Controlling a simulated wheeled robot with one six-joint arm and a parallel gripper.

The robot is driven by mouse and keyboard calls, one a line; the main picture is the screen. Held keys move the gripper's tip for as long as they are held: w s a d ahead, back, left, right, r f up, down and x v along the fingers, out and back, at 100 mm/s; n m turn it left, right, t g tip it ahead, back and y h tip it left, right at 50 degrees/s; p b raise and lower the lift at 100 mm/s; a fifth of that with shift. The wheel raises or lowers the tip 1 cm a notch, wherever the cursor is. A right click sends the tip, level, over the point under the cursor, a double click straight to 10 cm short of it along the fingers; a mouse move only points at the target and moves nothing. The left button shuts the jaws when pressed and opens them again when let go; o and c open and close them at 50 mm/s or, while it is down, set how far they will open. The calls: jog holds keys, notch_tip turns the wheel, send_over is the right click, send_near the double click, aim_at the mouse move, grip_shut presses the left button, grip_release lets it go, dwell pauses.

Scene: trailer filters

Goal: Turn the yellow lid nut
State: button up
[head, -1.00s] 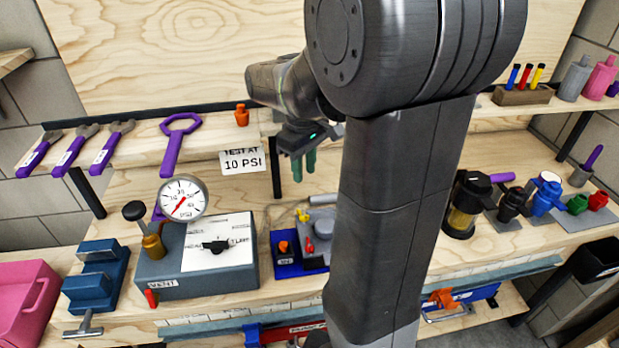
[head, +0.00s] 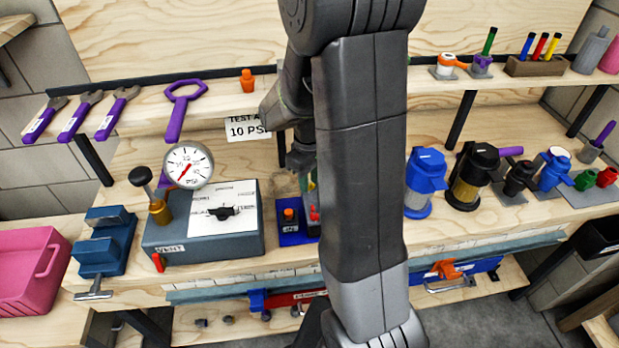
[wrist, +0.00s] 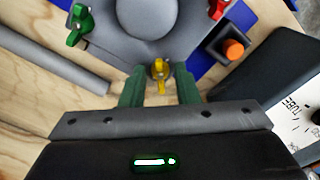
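The yellow lid nut (wrist: 159,76) shows in the wrist view at the near edge of a grey lidded housing (wrist: 190,45). My gripper (wrist: 160,86) has its two green fingers on either side of the nut. The fingers are apart, with a narrow gap to the nut visible on each side; whether they touch it lower down I cannot tell. In the head view my gripper (head: 301,160) is low over the bench, mostly behind my arm. The arm hides the yellow nut and most of the housing there.
A green wing nut (wrist: 80,22) and a red one (wrist: 217,9) sit on the housing's edge. An orange-topped part (wrist: 233,49) stands in a grey block beside it. A blue-grey gauge box (head: 205,241) stands close to the left. A blue filter (head: 426,182) stands right of my arm.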

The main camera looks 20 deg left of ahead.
jog(key=shift+c, duration=0.5)
grip_shut()
jog(key=shift+m, duration=0.4)
jog(key=m, duration=0.3)
jog(key=shift+s+a+m, duration=0.1)
jog(key=shift+m, duration=1.9)
jog(key=shift+o, duration=0.5)
grip_release()
